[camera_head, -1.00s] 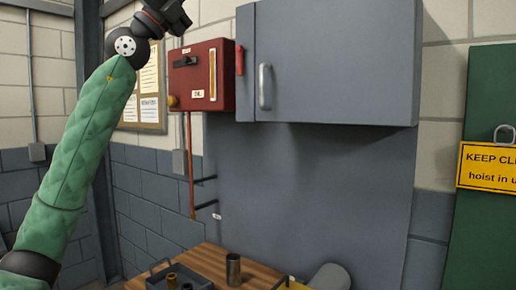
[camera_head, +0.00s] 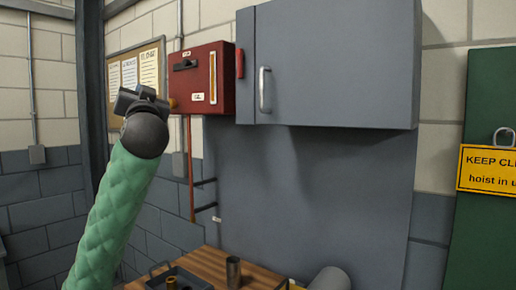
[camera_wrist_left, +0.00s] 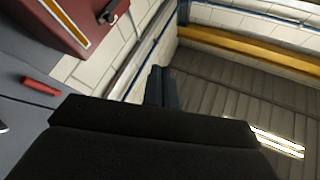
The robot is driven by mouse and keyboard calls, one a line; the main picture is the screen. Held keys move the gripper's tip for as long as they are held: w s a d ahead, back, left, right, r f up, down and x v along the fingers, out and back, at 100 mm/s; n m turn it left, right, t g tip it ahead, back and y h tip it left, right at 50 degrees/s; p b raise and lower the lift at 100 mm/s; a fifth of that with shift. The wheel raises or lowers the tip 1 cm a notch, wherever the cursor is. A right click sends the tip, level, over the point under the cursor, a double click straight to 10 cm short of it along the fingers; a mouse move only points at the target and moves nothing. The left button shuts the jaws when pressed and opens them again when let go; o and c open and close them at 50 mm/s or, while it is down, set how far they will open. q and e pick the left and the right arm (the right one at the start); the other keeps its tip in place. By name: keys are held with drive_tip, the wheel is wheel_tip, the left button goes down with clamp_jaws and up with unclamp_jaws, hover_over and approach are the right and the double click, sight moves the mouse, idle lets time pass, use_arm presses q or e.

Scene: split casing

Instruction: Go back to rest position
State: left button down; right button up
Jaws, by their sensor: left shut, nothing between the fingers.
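My left arm comes in from the lower left of the head view in its green padded sleeve. My left gripper (camera_head: 140,95) is at the top of it, in front of the notice board and to the left of the red switch box. It is shut and empty. In the left wrist view its dark shut fingers (camera_wrist_left: 160,86) stick up past the black wrist body, with the ceiling behind them. My right gripper is not in view.
The red switch box (camera_head: 207,78) and a grey cabinet (camera_head: 335,60) hang on the wall. Below is a wooden bench (camera_head: 212,262) with a dark tray (camera_head: 158,284) and a metal cup (camera_head: 233,271). A yellow sign (camera_head: 487,168) hangs at the right. A yellow beam (camera_wrist_left: 250,50) crosses the ceiling.

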use_arm(q)
drive_tip(key=w+d+f+m+g+h, duration=0.1)
drive_tip(key=d+f+m+g+h, duration=0.25)
drive_tip(key=f, duration=1.65)
drive_tip(key=d+f+m+g+h, duration=0.1)
drive_tip(key=d+f+g+h, duration=0.35)
drive_tip(key=f, duration=1.65)
drive_tip(key=s+d+f+g+h, duration=0.1)
drive_tip(key=s+f+g, duration=0.2)
drive_tip(key=s+f, duration=0.75)
drive_tip(key=s+d+f+g+h, duration=0.15)
drive_tip(key=s+f, duration=0.35)
drive_tip(key=f, duration=1)
drive_tip(key=s+d+f+g+h, duration=0.1)
drive_tip(key=s+f+g, duration=0.2)
drive_tip(key=s+f, duration=0.75)
drive_tip(key=s+f+n+g, duration=0.1)
drive_tip(key=s+f+g, duration=0.3)
drive_tip(key=s+f, duration=1.2)
drive_tip(key=s+d, duration=0.1)
drive_tip(key=s, duration=0.2)
drive_tip(key=shift+f+g, duration=0.25)
drive_tip(key=shift+g, duration=0.1)
drive_tip(key=shift+w, duration=0.15)
